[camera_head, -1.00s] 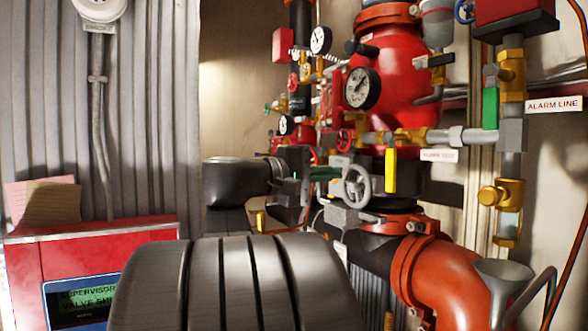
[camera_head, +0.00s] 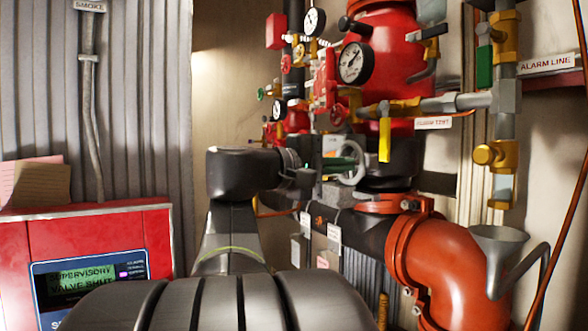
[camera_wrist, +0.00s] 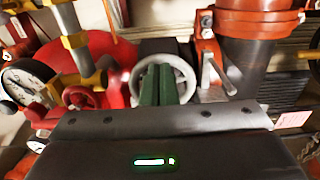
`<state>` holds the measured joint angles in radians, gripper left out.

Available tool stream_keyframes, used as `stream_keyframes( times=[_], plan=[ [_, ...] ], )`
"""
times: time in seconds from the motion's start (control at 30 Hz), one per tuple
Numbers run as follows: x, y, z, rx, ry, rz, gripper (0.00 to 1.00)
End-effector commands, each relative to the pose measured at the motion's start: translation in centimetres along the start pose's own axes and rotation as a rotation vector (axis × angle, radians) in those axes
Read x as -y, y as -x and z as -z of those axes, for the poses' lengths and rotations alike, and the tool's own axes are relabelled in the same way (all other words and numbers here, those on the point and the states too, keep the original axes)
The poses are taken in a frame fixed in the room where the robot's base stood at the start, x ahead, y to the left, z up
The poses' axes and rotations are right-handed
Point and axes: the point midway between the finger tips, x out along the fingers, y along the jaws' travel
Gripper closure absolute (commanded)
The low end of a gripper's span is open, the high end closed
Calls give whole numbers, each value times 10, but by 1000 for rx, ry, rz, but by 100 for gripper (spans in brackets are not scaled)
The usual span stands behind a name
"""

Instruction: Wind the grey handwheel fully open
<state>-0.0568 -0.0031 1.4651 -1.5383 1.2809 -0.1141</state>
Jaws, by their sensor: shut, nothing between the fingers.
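The grey handwheel (camera_head: 361,170) is on the pipework in the middle of the head view, partly hidden behind my gripper. Its round rim also shows in the wrist view (camera_wrist: 190,78). My gripper (camera_head: 350,161) has green fingers, which lie shut together with nothing between them. In the wrist view the fingers (camera_wrist: 158,70) stand in front of the wheel's middle, inside the outline of its rim. They cover the hub and part of the spokes. I cannot tell whether they touch the wheel.
A yellow lever (camera_head: 385,140) hangs just right of the wheel. A small red handwheel (camera_head: 338,114) and a pressure gauge (camera_head: 353,63) are above it. An orange pipe elbow (camera_head: 440,255) is below right. A red panel (camera_head: 90,235) stands at the left.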

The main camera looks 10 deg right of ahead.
Motion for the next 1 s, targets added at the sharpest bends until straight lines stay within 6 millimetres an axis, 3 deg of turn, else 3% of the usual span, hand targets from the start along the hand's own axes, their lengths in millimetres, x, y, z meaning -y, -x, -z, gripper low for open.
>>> stream_keyframes(
  times=[1.0],
  plan=[
    [0,-10,0,1,-1,0,100]
  ],
)
